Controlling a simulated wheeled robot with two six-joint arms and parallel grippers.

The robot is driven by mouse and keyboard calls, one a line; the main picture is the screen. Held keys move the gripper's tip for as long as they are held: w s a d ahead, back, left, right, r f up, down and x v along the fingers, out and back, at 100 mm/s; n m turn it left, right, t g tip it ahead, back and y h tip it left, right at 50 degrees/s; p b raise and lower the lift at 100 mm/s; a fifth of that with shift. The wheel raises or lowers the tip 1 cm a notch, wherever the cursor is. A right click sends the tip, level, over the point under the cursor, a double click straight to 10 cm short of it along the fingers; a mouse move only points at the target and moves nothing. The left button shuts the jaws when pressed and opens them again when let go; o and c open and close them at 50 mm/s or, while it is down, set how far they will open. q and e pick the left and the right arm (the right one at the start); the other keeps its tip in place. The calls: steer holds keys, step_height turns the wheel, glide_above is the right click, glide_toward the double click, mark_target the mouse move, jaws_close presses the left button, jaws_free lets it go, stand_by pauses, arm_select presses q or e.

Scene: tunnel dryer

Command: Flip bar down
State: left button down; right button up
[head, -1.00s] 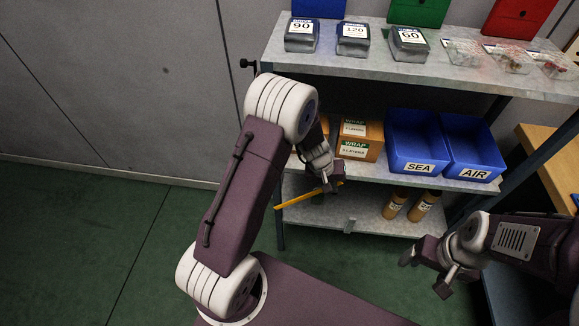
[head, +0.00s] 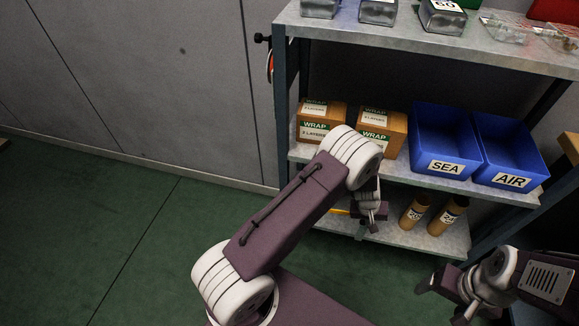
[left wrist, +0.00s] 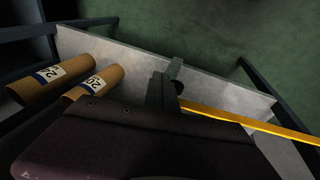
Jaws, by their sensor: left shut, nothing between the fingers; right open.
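A thin yellow bar (left wrist: 240,119) runs out to the right along the lower shelf in the left wrist view. Its inner end is by a dark, narrow part, partly hidden by my gripper. In the head view only a short piece of the bar (head: 339,211) shows beside my left arm. My left gripper (head: 371,226) is shut and empty, close to the bar in front of the lower shelf; I cannot tell whether they touch. It also shows in the left wrist view (left wrist: 160,92). My right gripper (head: 441,301) is open and empty at lower right.
The lower shelf (head: 400,236) holds two brown rolls (head: 430,213). Above it stand WRAP boxes (head: 320,118) and blue SEA (head: 445,140) and AIR (head: 508,150) bins. A grey bracket (head: 360,233) is on the lower shelf's front edge. Green floor (head: 100,240) is clear at left.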

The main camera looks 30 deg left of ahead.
arm_select(q)
steer(key=shift+d+f+b, duration=0.15)
steer(key=shift+f+b, duration=0.6)
steer(key=shift+f, duration=0.25)
steer(key=shift+d+f+b, duration=0.1)
steer(key=shift+f+b, duration=0.65)
steer(key=shift+f, duration=0.25)
arm_select(e)
steer(key=shift+w+d+f, duration=0.1)
steer(key=shift+d+f, duration=0.1)
steer(key=shift+f, duration=0.85)
steer(key=shift+w+d+f, duration=0.1)
steer(key=shift+d+f, duration=0.05)
steer(key=shift+f, duration=0.9)
